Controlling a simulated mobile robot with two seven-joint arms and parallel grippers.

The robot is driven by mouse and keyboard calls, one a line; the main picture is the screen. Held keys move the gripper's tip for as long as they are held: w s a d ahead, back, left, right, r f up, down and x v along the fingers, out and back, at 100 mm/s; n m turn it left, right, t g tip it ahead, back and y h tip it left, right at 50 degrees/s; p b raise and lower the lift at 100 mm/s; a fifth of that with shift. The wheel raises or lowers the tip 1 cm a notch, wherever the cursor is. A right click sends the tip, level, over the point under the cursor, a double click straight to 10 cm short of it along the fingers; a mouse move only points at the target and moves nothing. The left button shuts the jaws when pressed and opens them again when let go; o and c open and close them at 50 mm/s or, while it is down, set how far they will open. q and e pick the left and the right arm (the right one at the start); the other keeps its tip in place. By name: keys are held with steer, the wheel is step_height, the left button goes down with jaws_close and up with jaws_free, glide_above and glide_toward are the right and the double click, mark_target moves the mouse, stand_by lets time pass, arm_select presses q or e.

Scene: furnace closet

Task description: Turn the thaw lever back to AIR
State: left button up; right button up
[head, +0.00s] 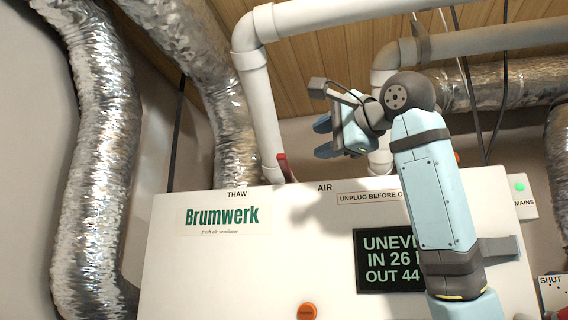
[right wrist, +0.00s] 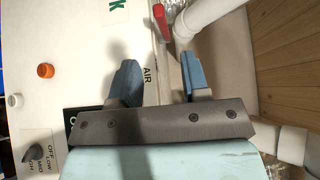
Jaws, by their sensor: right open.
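The red thaw lever (head: 286,167) stands up at the top edge of the white Brumwerk unit (head: 180,255), between the THAW label (head: 237,194) and the AIR label (head: 325,188). Its top tilts slightly left. My right gripper (head: 321,138) is open and empty, above and to the right of the lever, apart from it. In the right wrist view the lever (right wrist: 161,22) shows ahead of the open fingers (right wrist: 160,76), roughly in line with the gap between them. The AIR label (right wrist: 148,76) shows in that gap. My left gripper is out of view.
A white pipe (head: 262,110) rises just behind and left of the lever. Another pipe (head: 380,160) stands behind my right gripper. Silver ducts (head: 105,150) hang at the left. A dark display (head: 385,275), partly hidden by my arm, and an orange knob (head: 307,311) are on the front.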

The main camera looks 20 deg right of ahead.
mark_target(286, 157)
steer(key=p+x, duration=0.4)
steer(key=x, duration=0.7)
steer(key=shift+w+r+p, duration=0.15)
steer(key=shift+w+p, duration=0.25)
steer(key=shift+w+a, duration=0.25)
steer(key=shift+w, duration=0.5)
steer(key=shift+c, duration=0.2)
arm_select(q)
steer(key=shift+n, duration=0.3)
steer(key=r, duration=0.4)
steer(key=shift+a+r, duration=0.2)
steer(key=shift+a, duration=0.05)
arm_select(e)
jaws_close()
